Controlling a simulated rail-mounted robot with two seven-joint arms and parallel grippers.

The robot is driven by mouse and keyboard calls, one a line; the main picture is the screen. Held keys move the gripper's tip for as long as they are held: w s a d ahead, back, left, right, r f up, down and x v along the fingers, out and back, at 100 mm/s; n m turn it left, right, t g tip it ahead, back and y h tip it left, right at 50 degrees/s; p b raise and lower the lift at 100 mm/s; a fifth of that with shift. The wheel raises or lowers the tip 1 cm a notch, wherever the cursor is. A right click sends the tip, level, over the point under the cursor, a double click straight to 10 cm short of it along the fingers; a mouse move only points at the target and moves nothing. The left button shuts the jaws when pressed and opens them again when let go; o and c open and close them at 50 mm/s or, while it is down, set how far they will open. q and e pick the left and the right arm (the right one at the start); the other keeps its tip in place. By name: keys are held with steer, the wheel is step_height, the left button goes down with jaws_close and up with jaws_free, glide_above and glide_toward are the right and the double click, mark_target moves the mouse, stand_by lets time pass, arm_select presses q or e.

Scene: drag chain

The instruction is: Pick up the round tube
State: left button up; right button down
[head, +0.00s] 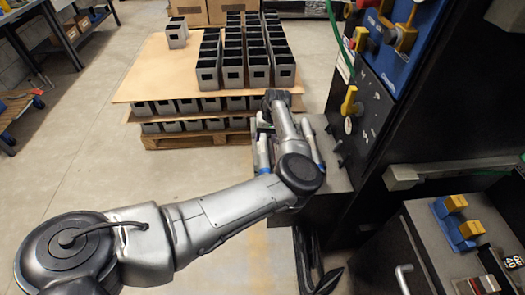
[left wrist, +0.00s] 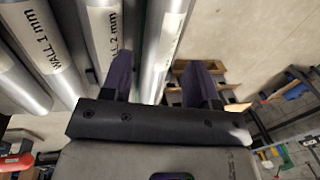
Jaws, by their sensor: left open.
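Several grey round tubes stand side by side in the left wrist view. One carries a label reading "WALL 1 mm" (left wrist: 52,60), and another has a label ending in "2 mm" (left wrist: 112,40). A further tube (left wrist: 168,35) shows between the two dark purple fingers of my left gripper (left wrist: 160,75). The fingers are open and apart; I cannot tell whether they touch a tube. In the head view, grey tubes with blue ends (head: 317,148) sit beside the black machine. My left gripper (head: 262,128) is by them, partly hidden by my wrist. My right gripper is not in view.
A pallet (head: 185,141) with wooden sheets (head: 150,72) and rows of grey open boxes (head: 258,68) stands behind the tubes. A black machine with a blue panel (head: 400,35) rises on the right. A workbench (head: 60,25) is far left. Floor between is clear.

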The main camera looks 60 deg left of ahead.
mark_target(264, 145)
arm_select(q)
steer(key=shift+s+a+f+b, duration=0.1)
steer(key=shift+s+f+b, duration=0.15)
steer(key=shift+f+b, duration=0.85)
steer(key=shift+s+a+f+b, duration=0.15)
steer(key=shift+f+b, duration=0.5)
steer(key=shift+f, duration=0.7)
steer(key=shift+s+f, duration=0.15)
steer(key=shift+f, duration=0.15)
steer(key=c, duration=0.9)
